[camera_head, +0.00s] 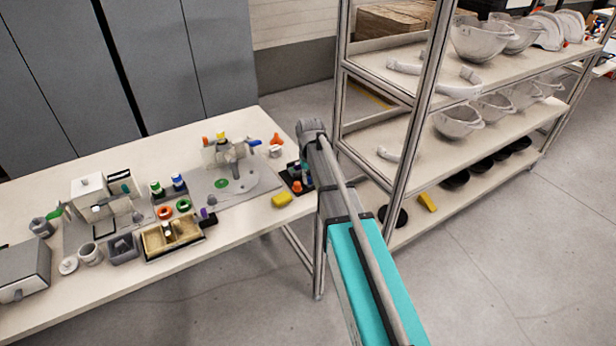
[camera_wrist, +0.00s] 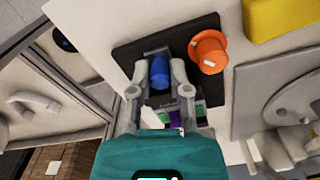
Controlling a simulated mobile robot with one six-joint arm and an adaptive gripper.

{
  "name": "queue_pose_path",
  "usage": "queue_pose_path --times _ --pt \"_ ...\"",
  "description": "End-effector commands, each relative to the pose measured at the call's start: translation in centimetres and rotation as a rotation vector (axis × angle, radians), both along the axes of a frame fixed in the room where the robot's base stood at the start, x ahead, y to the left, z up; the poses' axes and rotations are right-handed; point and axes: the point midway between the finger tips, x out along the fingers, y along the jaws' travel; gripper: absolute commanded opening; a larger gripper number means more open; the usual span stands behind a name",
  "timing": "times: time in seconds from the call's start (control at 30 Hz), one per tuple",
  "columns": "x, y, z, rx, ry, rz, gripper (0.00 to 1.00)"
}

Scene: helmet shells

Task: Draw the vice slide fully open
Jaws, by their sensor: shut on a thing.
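The vice appears to be the dark base plate (camera_wrist: 128,62) with a grey part on it, in the upper middle of the wrist view. A blue rounded piece (camera_wrist: 160,72), which looks like the handle of the vice slide, stands over this plate. My gripper (camera_wrist: 159,66) has a grey finger on each side of the blue piece and is shut on it. Green and purple pieces show between the fingers, nearer my wrist. How far the slide is drawn cannot be told. In the head view the dark plate (camera_head: 290,184) is at the table's right end, partly hidden by my arm.
The metal shelf rack (camera_head: 420,110) stands close to the table's right end. Several small parts crowd the table (camera_head: 240,290).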

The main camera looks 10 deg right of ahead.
Motion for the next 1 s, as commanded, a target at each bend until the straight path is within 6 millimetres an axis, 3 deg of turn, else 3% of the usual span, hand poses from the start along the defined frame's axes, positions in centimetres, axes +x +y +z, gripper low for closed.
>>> queue_pose_path --times 0.13,0.17,0.33,0.77,1.0 --pt "-0.5 -0.1 -0.1 -0.004 0.011 -0.001 0.00" --pt "-0.5 -0.1 -0.1 -0.004 0.012 -0.001 0.26" --pt "-0.5 -0.1 -0.1 -0.003 0.011 -0.001 0.57" --pt "-0.1 0.0 0.0 -0.002 0.007 0.000 0.59" --pt "1.3 0.4 0.0 -0.002 0.007 0.001 0.59"
